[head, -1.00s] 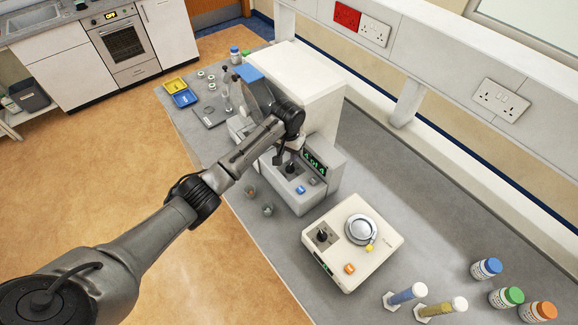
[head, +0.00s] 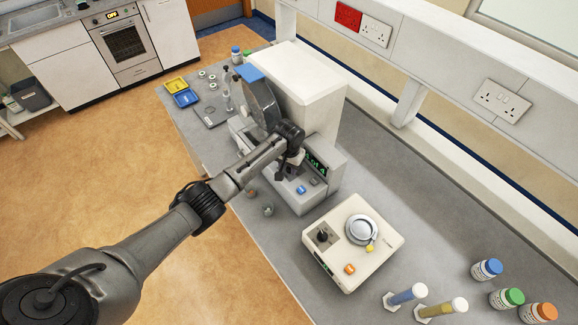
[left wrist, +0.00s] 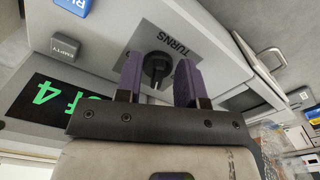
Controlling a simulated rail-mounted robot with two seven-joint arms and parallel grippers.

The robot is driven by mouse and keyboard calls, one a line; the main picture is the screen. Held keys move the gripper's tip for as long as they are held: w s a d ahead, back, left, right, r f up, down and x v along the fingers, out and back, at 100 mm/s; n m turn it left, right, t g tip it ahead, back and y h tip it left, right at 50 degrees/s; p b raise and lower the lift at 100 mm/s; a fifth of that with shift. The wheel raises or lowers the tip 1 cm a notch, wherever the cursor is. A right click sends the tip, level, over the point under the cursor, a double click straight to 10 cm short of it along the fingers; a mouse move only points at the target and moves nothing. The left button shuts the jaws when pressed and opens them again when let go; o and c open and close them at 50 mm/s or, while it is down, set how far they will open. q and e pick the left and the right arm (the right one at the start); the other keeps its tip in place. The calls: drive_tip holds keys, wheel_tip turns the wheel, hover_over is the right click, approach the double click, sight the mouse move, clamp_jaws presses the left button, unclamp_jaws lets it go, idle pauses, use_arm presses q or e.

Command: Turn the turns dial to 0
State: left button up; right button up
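The turns dial (left wrist: 157,68) is a black knob on a dark plate lettered TURNS on the grey machine. In the left wrist view it sits between the two purple fingers of my left gripper (left wrist: 160,82). The fingers are apart, with a gap visible on each side of the dial. In the head view my left gripper (head: 290,168) is over the machine's front panel and hides the dial. The green display (head: 316,162) shows on the machine; in the left wrist view the display (left wrist: 52,97) is partly covered, with a 4 readable. My right gripper is not in view.
Blue (left wrist: 75,5) and grey EMPTY (left wrist: 65,47) buttons lie near the dial. A cream balance-like device (head: 375,265) stands closer on the bench. Cylinders and capped bottles (head: 487,268) stand at the right.

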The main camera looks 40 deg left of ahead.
use_arm(q)
clamp_jaws()
drive_tip(key=shift+d+r+n+p, duration=0.1)
drive_tip(key=shift+r+n+p, duration=0.1)
drive_tip(key=shift+n+p, duration=0.45)
drive_tip(key=n+p, duration=0.2)
drive_tip(key=p, duration=0.1)
drive_tip(key=shift+w+d+n+p, duration=0.1)
drive_tip(key=shift+d+n+p, duration=0.05)
drive_tip(key=shift+n+p, duration=0.2)
drive_tip(key=n+p, duration=0.1)
drive_tip(key=n, duration=0.1)
drive_tip(key=shift+w+d+n+p, duration=0.1)
drive_tip(key=shift+n+p, duration=0.2)
drive_tip(key=shift+w+f+n+p, duration=0.15)
drive_tip(key=shift+n+p, duration=0.45)
drive_tip(key=shift+n, duration=0.9)
